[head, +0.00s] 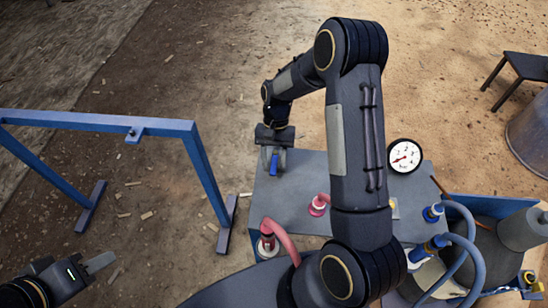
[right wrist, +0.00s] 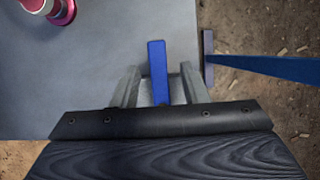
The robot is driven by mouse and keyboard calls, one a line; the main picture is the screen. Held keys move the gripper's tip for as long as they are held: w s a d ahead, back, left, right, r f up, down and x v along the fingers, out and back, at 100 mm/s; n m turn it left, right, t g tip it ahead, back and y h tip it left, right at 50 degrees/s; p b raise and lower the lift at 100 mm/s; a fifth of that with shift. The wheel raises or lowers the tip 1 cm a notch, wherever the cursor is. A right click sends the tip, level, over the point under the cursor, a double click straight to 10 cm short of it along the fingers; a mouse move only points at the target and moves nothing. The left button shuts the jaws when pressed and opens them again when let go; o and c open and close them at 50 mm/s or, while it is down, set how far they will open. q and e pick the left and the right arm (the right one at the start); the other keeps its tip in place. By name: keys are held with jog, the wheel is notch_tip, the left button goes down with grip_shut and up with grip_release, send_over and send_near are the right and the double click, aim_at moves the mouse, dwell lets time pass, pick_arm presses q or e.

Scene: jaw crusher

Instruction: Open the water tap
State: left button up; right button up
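A blue lever (head: 274,164), which looks like the water tap's handle, is at the left end of the grey table. In the right wrist view the blue lever (right wrist: 157,70) points away from the gripper. My right gripper (head: 273,158) is open, with one finger on each side of the lever. In the right wrist view, gaps show between the lever and the fingers of my right gripper (right wrist: 160,85). The tap's body is mostly hidden by the gripper. My left gripper (head: 102,262) is low at the left, away from the table; its finger gap is unclear.
The grey table (head: 290,200) carries a red fitting (head: 318,204), a white gauge (head: 404,156) and blue fittings with hoses (head: 433,213). A blue frame (head: 95,122) stands left. My right arm covers the table's middle.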

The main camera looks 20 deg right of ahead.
aim_at(275, 155)
jog(key=v, duration=0.7)
jog(key=shift+w+d+r, duration=0.1)
jog(key=shift+w+r, duration=0.1)
jog(key=shift+r, duration=0.15)
